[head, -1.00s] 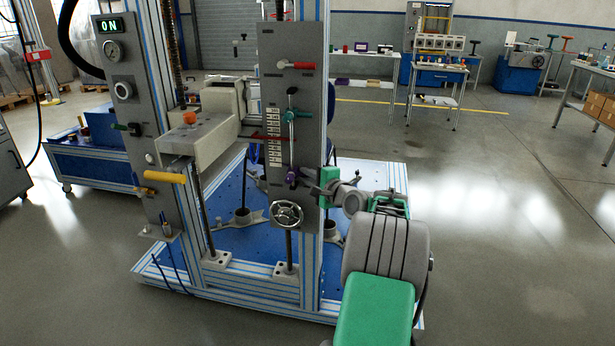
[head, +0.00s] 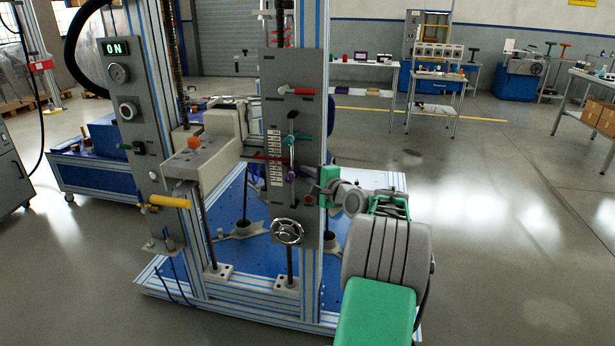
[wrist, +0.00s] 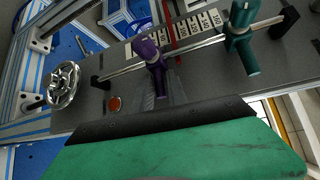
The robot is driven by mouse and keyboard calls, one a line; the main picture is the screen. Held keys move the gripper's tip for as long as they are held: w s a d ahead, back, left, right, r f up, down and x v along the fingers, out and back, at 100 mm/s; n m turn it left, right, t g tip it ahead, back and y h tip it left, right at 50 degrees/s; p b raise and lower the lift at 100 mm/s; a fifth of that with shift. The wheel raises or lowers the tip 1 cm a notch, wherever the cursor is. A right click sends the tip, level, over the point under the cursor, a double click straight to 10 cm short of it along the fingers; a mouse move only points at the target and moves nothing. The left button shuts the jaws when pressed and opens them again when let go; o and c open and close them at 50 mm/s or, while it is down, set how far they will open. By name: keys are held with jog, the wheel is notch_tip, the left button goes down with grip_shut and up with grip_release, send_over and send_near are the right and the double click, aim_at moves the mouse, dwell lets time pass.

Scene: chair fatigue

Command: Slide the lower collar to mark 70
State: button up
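The lower collar is purple (head: 291,175) and sits on a vertical rod on the grey panel (head: 268,90). It also shows in the wrist view (wrist: 150,50), with its knob pointing toward my fingers. The upper collar is teal (head: 291,138), higher on the same rod; it also shows in the wrist view (wrist: 240,38). A scale of white labels (head: 274,160) runs beside the rod; the purple collar is near its lower part. My gripper (wrist: 162,92) reaches in from the right and appears closed on the purple knob; the fingertips are partly hidden.
A handwheel (head: 287,231) and a red button (head: 309,200) lie below the collar. A pale crosshead block (head: 205,160) stands left of the panel. The floor to the right is open.

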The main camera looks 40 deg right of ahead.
jog(key=shift+o, duration=1.4)
jog(key=s+a+r, duration=0.1)
jog(key=s, duration=0.6)
jog(key=shift+s+p, duration=0.3)
